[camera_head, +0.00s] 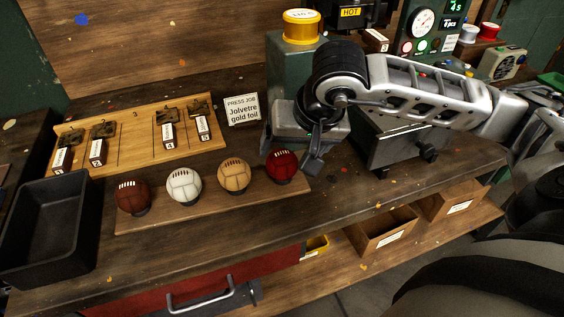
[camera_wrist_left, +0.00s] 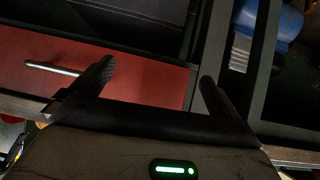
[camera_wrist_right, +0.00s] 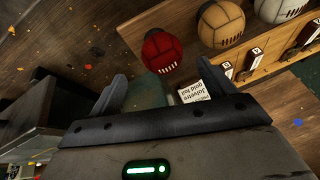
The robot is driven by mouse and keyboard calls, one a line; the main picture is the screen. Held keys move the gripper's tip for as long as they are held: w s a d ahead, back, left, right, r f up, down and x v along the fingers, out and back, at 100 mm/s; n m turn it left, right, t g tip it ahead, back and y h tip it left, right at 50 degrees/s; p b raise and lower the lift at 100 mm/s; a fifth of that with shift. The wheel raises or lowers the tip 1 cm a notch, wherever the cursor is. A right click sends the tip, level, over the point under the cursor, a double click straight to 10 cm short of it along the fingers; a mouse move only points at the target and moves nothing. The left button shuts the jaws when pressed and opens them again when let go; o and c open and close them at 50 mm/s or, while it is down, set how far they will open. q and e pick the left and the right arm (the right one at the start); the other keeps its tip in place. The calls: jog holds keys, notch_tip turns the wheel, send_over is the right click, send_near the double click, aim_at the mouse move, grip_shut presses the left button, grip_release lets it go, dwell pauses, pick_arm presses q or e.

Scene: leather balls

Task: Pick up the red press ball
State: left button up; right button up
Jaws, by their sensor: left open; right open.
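The red press ball (camera_head: 281,165) sits at the right end of a row of balls on a wooden board (camera_head: 221,203). My right gripper (camera_head: 313,160) is just right of it in the head view, pointing down and apart from it as far as I can tell. In the right wrist view the red ball (camera_wrist_right: 162,51) lies beyond the fingertips, between their lines, and the right gripper (camera_wrist_right: 134,90) is open and empty. My left gripper (camera_wrist_left: 155,80) shows only in the left wrist view, open and empty, facing a red drawer front.
A brown ball (camera_head: 133,197), white ball (camera_head: 184,186) and tan ball (camera_head: 233,175) share the board. A sign (camera_head: 241,109) stands behind the red ball. A black tray (camera_head: 45,232) is at left. Bench in front is clear.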

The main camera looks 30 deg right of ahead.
aim_at(286, 156)
jog(key=shift+p+x, duration=0.6)
jog(key=shift+x, duration=2.35)
jog(key=shift+w+a, duration=0.1)
jog(key=shift+a, duration=0.05)
jog(key=c, duration=1.1)
